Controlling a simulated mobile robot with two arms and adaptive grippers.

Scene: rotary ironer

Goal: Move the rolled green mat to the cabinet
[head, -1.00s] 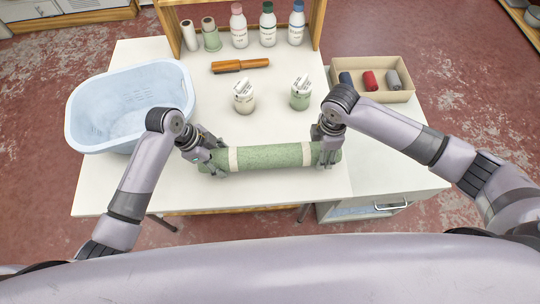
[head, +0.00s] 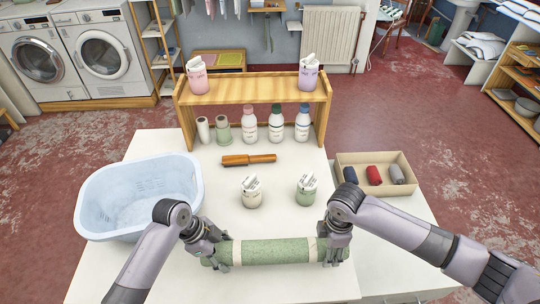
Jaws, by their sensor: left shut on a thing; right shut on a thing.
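The rolled green mat (head: 276,252) lies sideways near the front of the white table, with a pale band near each end. My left gripper (head: 218,254) is shut on the mat's left end. My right gripper (head: 334,252) is shut on its right end. I cannot tell whether the mat touches the tabletop. A white cabinet (head: 392,262) stands at the table's right side; only its top and a little of its front show at the lower edge.
A blue laundry basket (head: 140,198) stands left of the mat. A wooden-handled tool (head: 248,159) lies farther back, before a wooden shelf (head: 255,89). A box of rolled cloths (head: 375,174) sits at right.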

